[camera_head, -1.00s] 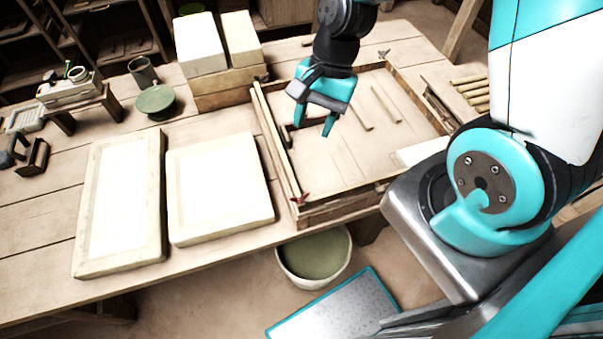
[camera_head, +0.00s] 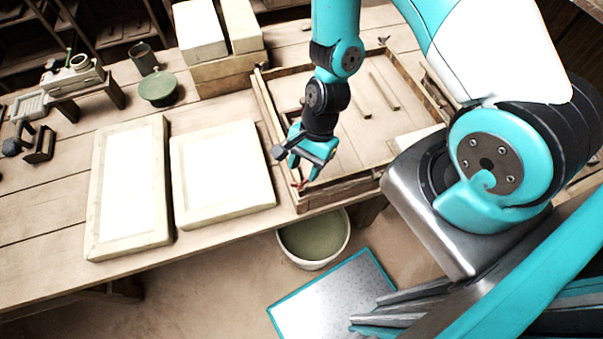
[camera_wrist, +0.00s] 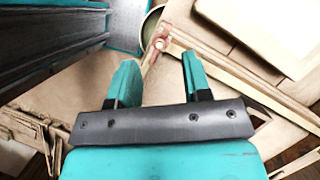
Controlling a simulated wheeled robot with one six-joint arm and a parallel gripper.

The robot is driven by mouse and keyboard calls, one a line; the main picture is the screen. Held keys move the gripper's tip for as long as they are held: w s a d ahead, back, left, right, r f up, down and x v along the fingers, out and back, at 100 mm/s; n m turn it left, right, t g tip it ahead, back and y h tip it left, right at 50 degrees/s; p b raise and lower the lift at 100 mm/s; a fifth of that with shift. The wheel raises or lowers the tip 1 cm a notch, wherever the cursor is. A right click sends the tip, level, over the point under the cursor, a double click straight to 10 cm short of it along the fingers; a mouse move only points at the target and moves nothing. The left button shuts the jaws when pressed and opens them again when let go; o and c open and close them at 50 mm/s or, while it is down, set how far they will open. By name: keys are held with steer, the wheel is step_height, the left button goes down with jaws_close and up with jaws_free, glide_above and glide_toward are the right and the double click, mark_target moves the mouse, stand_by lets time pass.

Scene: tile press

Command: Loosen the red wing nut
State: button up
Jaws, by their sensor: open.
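The red wing nut (camera_head: 297,184) sits at the near left corner of the wooden press frame (camera_head: 275,140). In the wrist view the wing nut (camera_wrist: 160,43) shows just beyond the fingertips, roughly between them. My gripper (camera_head: 303,168) is open and empty, pointing down over that corner, close to the nut. In the wrist view my gripper (camera_wrist: 160,66) has its two teal fingers spread apart. I cannot tell from the head view whether a finger touches the nut.
Two pale slabs (camera_head: 220,165) lie on the table left of the frame. White blocks (camera_head: 200,30) stand on a wooden base behind. A green-lidded pot (camera_head: 158,88) stands farther left. A bucket (camera_head: 315,240) is on the floor below the table's front edge.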

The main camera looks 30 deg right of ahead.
mark_target(300, 182)
steer(key=shift+x, duration=1.9)
